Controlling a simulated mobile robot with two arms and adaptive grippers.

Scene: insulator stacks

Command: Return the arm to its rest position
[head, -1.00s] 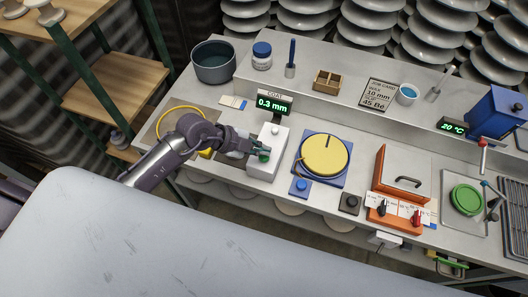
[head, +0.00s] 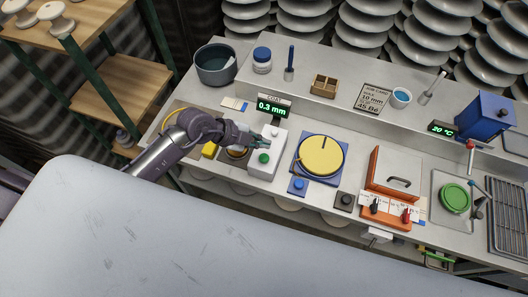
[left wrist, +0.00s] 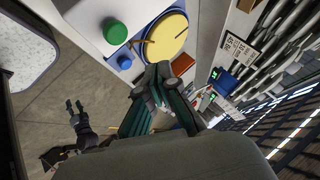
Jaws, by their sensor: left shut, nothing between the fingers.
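My left gripper (head: 266,142) is shut and empty in the head view. It is over the left edge of the white coat gauge box (head: 266,160), just up and left of its green button (head: 263,158). I cannot tell whether it touches the box. In the left wrist view the teal fingers (left wrist: 160,102) fill the middle, with the green button (left wrist: 115,32) beyond them. My right gripper (left wrist: 75,107) shows small at the lower left of the left wrist view, its two fingers apart.
The coat display (head: 272,106) reads 0.3 mm. A yellow disc (head: 320,157) on a blue base lies right of the box. A dark pot (head: 214,67) stands behind my arm. Wooden shelves (head: 118,87) stand left, and a pale surface (head: 200,240) fills the foreground.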

